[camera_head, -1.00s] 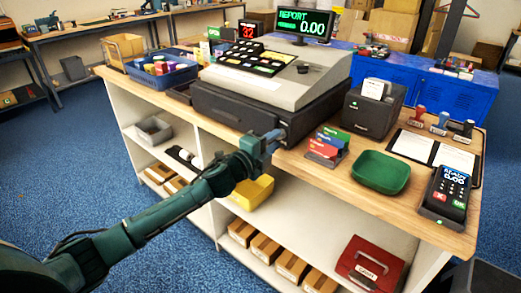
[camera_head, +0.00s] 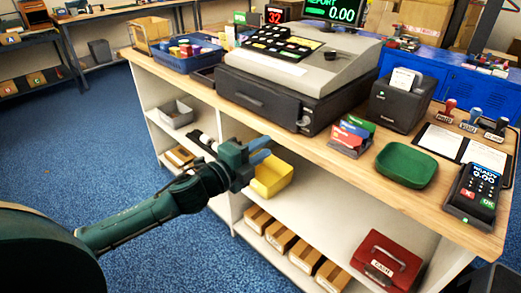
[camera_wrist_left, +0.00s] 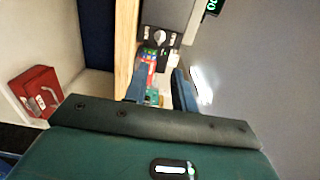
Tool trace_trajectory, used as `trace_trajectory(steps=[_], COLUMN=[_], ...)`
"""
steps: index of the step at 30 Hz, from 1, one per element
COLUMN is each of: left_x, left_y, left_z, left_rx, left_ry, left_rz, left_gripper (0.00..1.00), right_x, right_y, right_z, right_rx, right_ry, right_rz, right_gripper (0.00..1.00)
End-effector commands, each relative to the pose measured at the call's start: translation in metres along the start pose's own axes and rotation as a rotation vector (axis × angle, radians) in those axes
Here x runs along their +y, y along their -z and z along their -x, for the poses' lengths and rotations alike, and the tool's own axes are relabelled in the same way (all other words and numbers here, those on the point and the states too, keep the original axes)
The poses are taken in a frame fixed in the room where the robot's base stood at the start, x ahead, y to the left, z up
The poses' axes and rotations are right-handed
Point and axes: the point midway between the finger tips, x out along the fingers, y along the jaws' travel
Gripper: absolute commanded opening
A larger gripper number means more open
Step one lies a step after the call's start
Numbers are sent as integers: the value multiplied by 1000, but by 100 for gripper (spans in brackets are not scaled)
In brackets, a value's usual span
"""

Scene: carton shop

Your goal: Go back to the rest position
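My left gripper (camera_head: 266,150) is in front of the counter, below and to the left of the cash register (camera_head: 300,60). Its two blue fingers are apart with nothing seen between them. In the left wrist view the same gripper (camera_wrist_left: 160,88) shows a gap between its fingers, with the register front and colored cards beyond. The black cash drawer (camera_head: 262,103) under the register looks shut. A round lock (camera_head: 305,118) sits at the right of its front, clear of the fingers; it also shows in the left wrist view (camera_wrist_left: 160,37). My right gripper is not in view.
The wooden counter edge (camera_head: 335,160) runs close beyond the gripper. A yellow bin (camera_head: 272,178) and a red cash box (camera_head: 386,262) stand on the shelves below. A green tray (camera_head: 405,165) and card terminal (camera_head: 475,190) lie to the right. Open blue floor (camera_head: 90,150) is at left.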

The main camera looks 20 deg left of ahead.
Motion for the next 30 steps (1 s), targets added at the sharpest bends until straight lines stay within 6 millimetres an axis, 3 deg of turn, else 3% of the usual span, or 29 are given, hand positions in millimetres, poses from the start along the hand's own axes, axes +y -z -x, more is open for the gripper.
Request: trace_trajectory(steps=[10, 14, 17, 21, 24, 30], left_x=[1, 21, 55, 111, 141, 174], left_y=[1, 14, 38, 81, 110, 149], left_z=[0, 8, 28, 75, 113, 169], left_rx=[0, -9, -45, -162, -276, -469], left_ry=[-3, -45, -124, -259, -337, -417], left_rz=[6, 136, 387, 841, 1134, 1501], left_gripper=[26, 26, 26, 26, 26, 26], right_x=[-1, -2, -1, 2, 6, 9], right_y=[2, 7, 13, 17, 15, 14], right_z=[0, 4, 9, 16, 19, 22], right_rx=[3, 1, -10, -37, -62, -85], right_ry=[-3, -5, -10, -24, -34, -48], right_rz=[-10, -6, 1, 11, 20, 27], right_gripper=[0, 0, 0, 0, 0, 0])
